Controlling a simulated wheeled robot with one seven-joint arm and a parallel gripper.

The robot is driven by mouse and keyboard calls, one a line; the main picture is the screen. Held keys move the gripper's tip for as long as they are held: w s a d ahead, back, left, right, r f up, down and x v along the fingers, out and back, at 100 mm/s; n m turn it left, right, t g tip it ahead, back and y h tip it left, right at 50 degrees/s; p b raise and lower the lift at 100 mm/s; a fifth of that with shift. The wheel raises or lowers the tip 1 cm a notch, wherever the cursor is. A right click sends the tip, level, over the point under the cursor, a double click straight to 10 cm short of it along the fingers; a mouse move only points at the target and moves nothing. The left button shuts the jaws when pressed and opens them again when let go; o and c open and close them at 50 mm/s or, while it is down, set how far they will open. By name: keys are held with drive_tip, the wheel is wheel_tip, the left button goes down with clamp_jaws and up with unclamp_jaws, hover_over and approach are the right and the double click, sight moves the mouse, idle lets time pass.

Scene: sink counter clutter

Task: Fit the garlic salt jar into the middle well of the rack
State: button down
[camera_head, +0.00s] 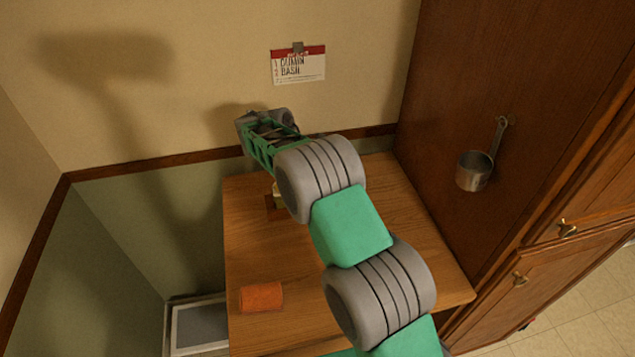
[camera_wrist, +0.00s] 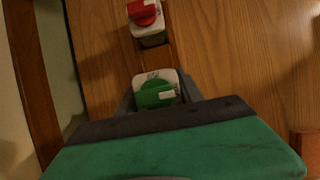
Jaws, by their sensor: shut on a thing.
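My gripper (camera_wrist: 158,98) is shut on a jar with a green cap (camera_wrist: 155,92), seen from above in the wrist view. Its label is too small to read, so I cannot confirm that it is the garlic salt. A narrow brown wooden rack (camera_wrist: 166,58) shows just beyond the held jar. Its wells are mostly hidden, and I cannot tell whether the held jar is above or inside one. In the head view the rack (camera_head: 270,212) is largely hidden behind my arm, and the fingertips do not show.
A white jar with a red cap (camera_wrist: 145,18) stands at the rack's far part. The wooden table (camera_head: 390,215) is clear on the right. A wall is close behind; a metal cup (camera_head: 474,172) hangs on the cabinet.

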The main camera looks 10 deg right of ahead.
drive_tip(key=shift+f, duration=0.85)
drive_tip(key=c, duration=0.7)
unclamp_jaws()
drive_tip(key=v, duration=0.7)
drive_tip(key=shift+a+r, duration=0.15)
drive_tip(key=shift+r, duration=0.2)
